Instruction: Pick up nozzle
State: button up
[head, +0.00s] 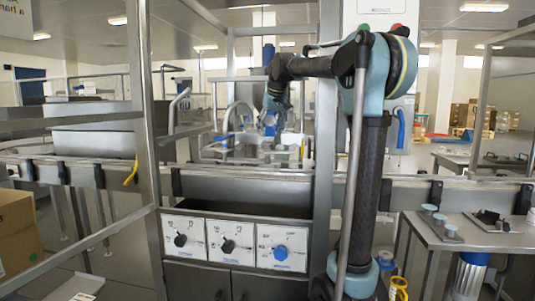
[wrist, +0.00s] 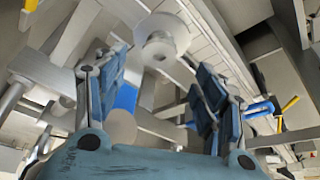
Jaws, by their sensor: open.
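My gripper (wrist: 157,85) is open in the wrist view, with its blue finger pads wide apart and nothing between them. A pale round part with a stepped hub (wrist: 161,42) shows beyond the fingertips, apart from them. It may be the nozzle, but I cannot tell for sure. In the head view my arm reaches left over the machine, and my gripper (head: 270,122) is small and hard to make out against the metal fittings behind it. No nozzle can be made out clearly in the head view.
A control panel with several dials (head: 228,241) sits below a metal trough. Steel frame posts (head: 325,110) stand close to my arm. A side table (head: 480,238) at the right holds small blue-topped cups (head: 440,219) and a dark item. A cardboard box (head: 18,238) stands at the left.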

aim_at(268, 143)
jog(key=shift+x, duration=2.7)
grip_shut()
